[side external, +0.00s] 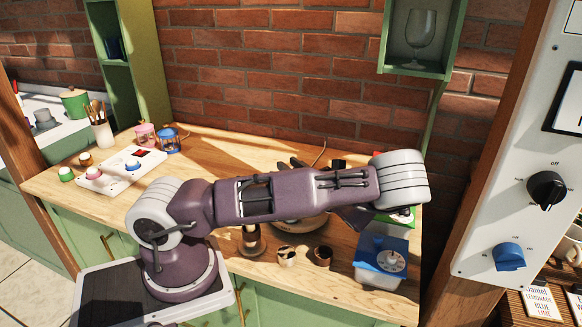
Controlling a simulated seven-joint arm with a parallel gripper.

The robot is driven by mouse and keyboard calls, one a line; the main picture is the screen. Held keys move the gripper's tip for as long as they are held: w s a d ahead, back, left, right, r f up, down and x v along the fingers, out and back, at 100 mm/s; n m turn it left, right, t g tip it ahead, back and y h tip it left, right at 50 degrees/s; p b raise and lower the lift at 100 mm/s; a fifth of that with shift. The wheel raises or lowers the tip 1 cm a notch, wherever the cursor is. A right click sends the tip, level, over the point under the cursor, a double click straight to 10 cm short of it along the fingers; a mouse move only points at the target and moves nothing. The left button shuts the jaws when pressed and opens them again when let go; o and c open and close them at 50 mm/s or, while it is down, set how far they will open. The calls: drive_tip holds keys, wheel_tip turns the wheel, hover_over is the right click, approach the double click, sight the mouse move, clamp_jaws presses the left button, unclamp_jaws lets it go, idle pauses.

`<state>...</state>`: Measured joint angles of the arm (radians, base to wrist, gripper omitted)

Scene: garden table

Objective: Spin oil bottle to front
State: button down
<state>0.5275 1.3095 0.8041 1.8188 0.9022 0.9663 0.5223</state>
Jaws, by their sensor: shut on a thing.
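My arm reaches across the wooden counter (215,152) to the right, and its rounded white wrist end hangs over the counter's right part. My gripper and its fingertips are hidden behind my arm. I cannot make out an oil bottle. Some dark items (338,163) show just above the arm's upper edge, too covered to identify. A round pan or board (300,226) shows partly below the arm.
Small brown cups (286,256) stand near the front edge. A blue-topped box with a dial (384,258) sits front right, with a green item partly under my wrist. Pink and blue jars (168,141) and a white control panel (122,171) are left. A brick wall (270,80) stands behind.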

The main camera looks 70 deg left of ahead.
drive_tip(key=shift+w+m+t, duration=0.15)
drive_tip(key=shift+m+t, duration=0.25)
drive_tip(key=shift+t, duration=0.2)
drive_tip(key=shift+w+d+m+t+h, duration=0.25)
drive_tip(key=shift+w+m+t+h, duration=0.25)
drive_tip(key=shift+m+t+h, duration=1.55)
drive_tip(key=shift+w+d+m+t+h, duration=0.25)
drive_tip(key=shift+w+m+t+h, duration=0.4)
drive_tip(key=shift+m+t, duration=2.5)
drive_tip(key=shift+w+d+m+t+h, duration=0.3)
drive_tip(key=shift+m+t+h, duration=1.25)
drive_tip(key=shift+t, duration=2.15)
drive_tip(key=shift+w+d+r+m+t+h, duration=0.15)
drive_tip(key=shift+m+t+h, duration=0.2)
drive_tip(key=shift+h, duration=0.3)
drive_tip(key=c, duration=1.1)
unclamp_jaws()
